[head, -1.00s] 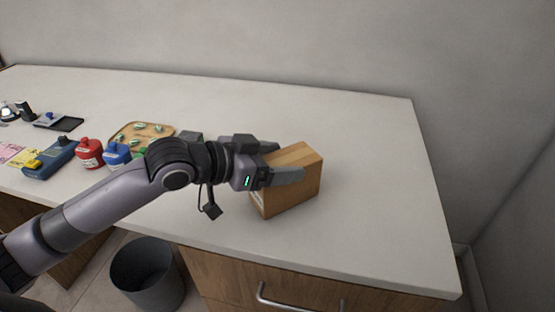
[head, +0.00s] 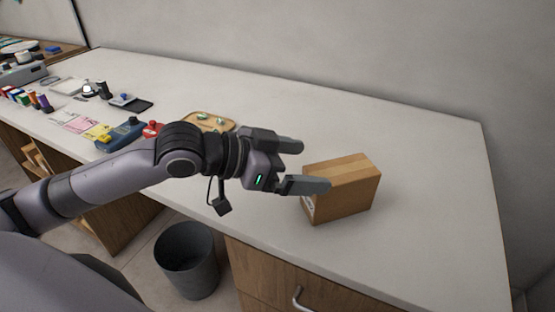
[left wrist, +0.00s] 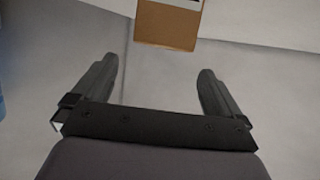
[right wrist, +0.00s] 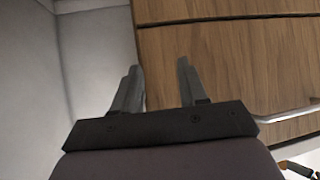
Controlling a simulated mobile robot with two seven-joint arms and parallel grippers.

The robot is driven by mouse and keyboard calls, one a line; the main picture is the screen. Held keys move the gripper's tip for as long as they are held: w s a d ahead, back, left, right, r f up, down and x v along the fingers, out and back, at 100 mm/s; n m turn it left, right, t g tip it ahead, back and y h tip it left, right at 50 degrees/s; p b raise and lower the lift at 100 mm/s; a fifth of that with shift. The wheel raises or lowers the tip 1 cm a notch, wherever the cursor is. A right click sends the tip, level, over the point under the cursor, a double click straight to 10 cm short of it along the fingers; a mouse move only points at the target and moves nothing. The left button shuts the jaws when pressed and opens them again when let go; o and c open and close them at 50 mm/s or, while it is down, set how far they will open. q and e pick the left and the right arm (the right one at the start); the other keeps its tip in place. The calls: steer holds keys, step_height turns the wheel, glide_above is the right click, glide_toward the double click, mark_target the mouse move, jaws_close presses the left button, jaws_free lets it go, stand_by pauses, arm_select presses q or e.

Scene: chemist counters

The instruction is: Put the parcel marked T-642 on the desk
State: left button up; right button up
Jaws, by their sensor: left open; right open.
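A brown cardboard parcel (head: 345,190) stands on the white desk top (head: 420,250) near its front edge. A white label shows on its left end, too small to read in the head view. My left gripper (head: 308,166) is open and empty at the parcel's left, one finger overlapping the parcel in the picture. In the left wrist view the parcel (left wrist: 168,26) lies beyond the open fingertips (left wrist: 158,72), apart from them. My right gripper (right wrist: 157,72) is open and empty, in front of wooden drawer fronts (right wrist: 225,60); it is not in the head view.
A wooden tray (head: 208,121), a blue device (head: 122,134), a red item (head: 153,129), yellow and pink papers and a bell stand to the left on the desk. A grey bin (head: 187,260) is on the floor. The desk right of the parcel is clear.

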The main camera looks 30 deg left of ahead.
arm_select(q)
steer(key=shift+v, duration=2.3)
